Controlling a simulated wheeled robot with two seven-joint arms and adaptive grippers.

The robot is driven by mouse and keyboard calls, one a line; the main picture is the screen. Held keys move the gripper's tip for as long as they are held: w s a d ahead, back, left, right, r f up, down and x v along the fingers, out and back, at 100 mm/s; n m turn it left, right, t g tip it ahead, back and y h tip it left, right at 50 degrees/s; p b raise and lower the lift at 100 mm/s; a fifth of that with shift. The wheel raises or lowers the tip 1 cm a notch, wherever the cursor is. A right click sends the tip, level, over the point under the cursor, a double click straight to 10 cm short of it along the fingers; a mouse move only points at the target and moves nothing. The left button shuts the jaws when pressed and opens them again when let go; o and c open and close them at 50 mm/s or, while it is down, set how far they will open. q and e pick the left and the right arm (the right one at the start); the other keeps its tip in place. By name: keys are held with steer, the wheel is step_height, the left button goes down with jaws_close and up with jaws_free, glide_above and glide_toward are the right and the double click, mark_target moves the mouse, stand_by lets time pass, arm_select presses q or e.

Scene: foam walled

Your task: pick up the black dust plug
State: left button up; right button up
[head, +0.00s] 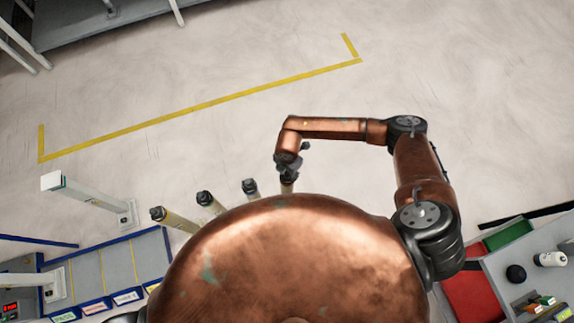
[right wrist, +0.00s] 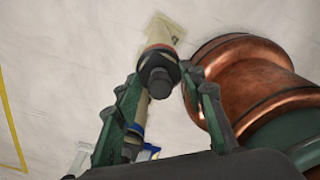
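A black dust plug (right wrist: 158,75) caps a cream post with a red band in the right wrist view. My right gripper (right wrist: 161,82) has its green fingers spread, one on each side of the plug, with a gap showing on the right side. I cannot tell whether the left finger touches it. In the head view my right gripper (head: 288,165) is over the rightmost of a row of posts and largely hides its top. Three other black-capped posts (head: 250,187) stand to its left. My left gripper is not in view.
A second post with a blue band (right wrist: 137,130) shows close by the left finger. My copper body hides the lower posts in the head view. A grey bench (head: 515,245) with a red bin (head: 470,300) and a round black object (head: 515,273) stands at right. The floor beyond is clear.

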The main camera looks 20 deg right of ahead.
steer(key=c, duration=0.8)
